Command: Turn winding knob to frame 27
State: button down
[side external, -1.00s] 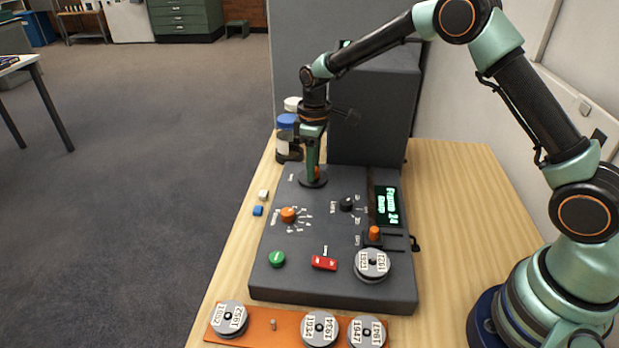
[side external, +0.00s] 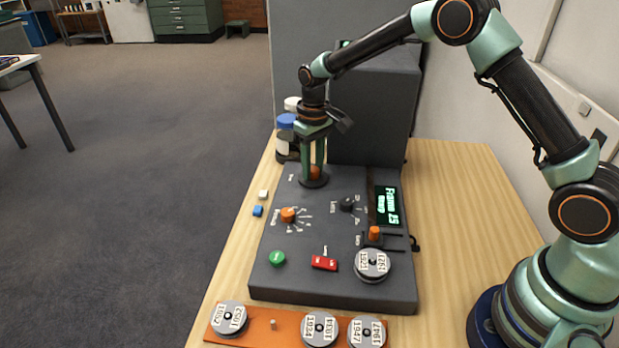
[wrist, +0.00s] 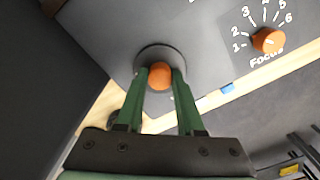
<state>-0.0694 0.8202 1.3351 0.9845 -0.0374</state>
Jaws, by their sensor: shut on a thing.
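The winding knob has an orange grip (side external: 315,172) on a round dark disc (side external: 313,182) at the far end of the grey control panel (side external: 330,285). My gripper (side external: 314,168) points down over it, shut on the orange grip. In the wrist view the two green fingers of my gripper (wrist: 160,77) stand on either side of the orange grip (wrist: 160,75), with the dark disc (wrist: 150,53) around it. The green-lit display (side external: 387,206) on the panel's right shows the word Frame and a number that looks like 25, though small.
An orange Focus knob (side external: 288,215), a black knob (side external: 347,204), a red switch (side external: 324,263), a green button (side external: 277,258) and a reel (side external: 372,264) sit on the panel. Jars (side external: 286,143) stand close behind my gripper. A dark grey housing (side external: 370,120) rises to its right.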

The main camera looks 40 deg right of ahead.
jog(key=m, duration=0.5)
jog(key=shift+a, duration=0.2)
jog(key=shift+m, duration=0.3)
jog(key=c, duration=0.5)
grip_release()
jog(key=shift+d, duration=0.1)
jog(key=shift+r, duration=6.1)
